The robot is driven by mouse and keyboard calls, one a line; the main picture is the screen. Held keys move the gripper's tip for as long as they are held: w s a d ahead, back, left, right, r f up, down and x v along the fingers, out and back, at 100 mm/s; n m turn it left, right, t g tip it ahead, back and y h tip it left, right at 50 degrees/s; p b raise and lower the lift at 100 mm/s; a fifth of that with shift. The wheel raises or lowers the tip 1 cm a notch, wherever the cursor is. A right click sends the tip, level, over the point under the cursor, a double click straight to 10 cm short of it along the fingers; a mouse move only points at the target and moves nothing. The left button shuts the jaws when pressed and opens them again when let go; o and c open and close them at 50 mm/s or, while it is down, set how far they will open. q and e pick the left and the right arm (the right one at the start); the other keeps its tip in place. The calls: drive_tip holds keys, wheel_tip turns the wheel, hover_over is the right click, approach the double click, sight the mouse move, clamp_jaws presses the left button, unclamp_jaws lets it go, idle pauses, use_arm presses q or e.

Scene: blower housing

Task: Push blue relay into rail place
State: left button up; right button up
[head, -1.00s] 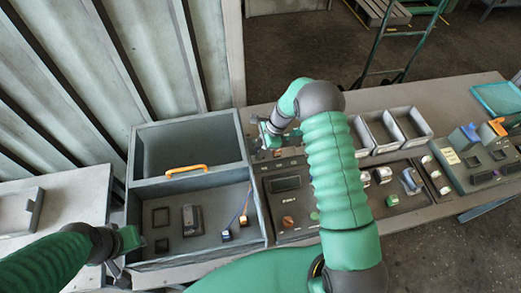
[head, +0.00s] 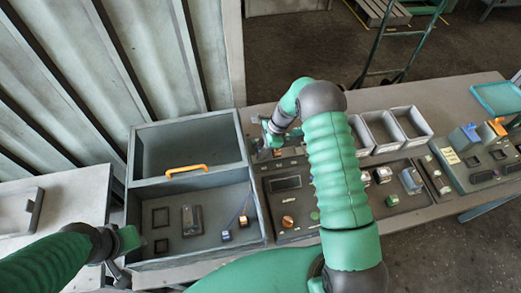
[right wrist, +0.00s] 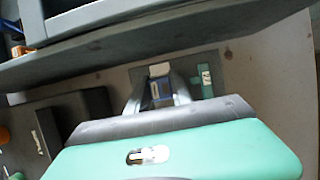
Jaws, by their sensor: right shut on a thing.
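In the right wrist view, the blue relay (right wrist: 160,90), a small blue block with a pale top, sits between the two grey fingers of my right gripper (right wrist: 158,100). The fingers are shut on it. It is over or at a dark plate (right wrist: 185,75); I cannot tell how far it is seated. In the head view my right gripper (head: 266,145) is at the back left of the control panel, and the relay is too small to make out. My left gripper (head: 118,272) is low at the left, beside the grey housing; its fingers are unclear.
The open grey housing (head: 133,195) with an orange handle (head: 186,170) stands left of the control panel (head: 300,198). Grey bins (head: 408,122) stand behind the panel. A green-marked strip (right wrist: 207,82) lies close to the right of my right gripper.

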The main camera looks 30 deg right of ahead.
drive_tip(key=shift+d+f+b, duration=0.15)
drive_tip(key=shift+f+b, duration=0.15)
drive_tip(key=shift+f, duration=0.15)
drive_tip(key=shift+f, duration=0.2)
drive_tip(key=o, duration=1.1)
drive_tip(key=b+v, duration=0.3)
drive_tip(key=v, duration=1.3)
drive_tip(key=shift+d+r, duration=0.3)
